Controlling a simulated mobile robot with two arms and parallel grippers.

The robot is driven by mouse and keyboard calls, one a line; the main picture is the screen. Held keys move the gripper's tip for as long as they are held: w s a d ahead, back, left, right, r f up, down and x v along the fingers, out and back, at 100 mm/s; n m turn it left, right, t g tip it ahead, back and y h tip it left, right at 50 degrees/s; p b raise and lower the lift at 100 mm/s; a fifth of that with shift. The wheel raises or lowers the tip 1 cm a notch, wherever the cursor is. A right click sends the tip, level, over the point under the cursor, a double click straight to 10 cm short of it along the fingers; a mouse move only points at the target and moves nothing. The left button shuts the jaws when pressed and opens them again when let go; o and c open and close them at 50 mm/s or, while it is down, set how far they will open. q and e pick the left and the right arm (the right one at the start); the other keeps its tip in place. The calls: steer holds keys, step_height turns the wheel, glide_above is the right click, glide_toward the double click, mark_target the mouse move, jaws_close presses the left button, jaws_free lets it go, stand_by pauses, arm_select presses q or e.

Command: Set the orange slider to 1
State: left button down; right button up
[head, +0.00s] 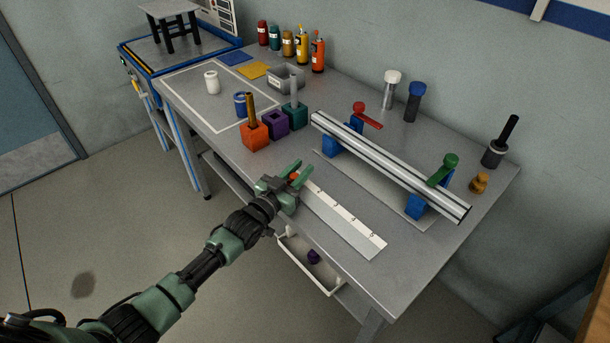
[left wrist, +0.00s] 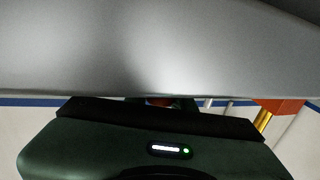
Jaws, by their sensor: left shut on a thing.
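The orange slider (head: 294,176) shows only as a small patch between the fingers of my left gripper (head: 298,174). It is at the upper left end of the white scale strip (head: 345,215), which lies on the table near its front edge. The small numbers run along the strip away from the gripper; the mark beside the slider is hidden. My left gripper is shut on the slider. In the left wrist view a bit of orange-red (left wrist: 159,101) shows between the fingers, mostly hidden behind the grey surface. My right gripper is not in view.
Orange (head: 255,136), purple (head: 275,123) and teal (head: 294,116) blocks stand behind the gripper. A metal rail (head: 390,165) on blue supports lies to the right.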

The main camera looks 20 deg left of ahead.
mark_target(290, 178)
arm_select(q)
steer(key=shift+w+a, duration=0.1)
steer(key=shift+a, duration=0.1)
steer(key=c, duration=1.2)
jaws_free()
steer(key=shift+a, duration=0.1)
steer(key=shift+s, duration=0.3)
steer(key=v, duration=0.7)
steer(key=shift+s+a, duration=0.1)
steer(key=shift+f, duration=0.1)
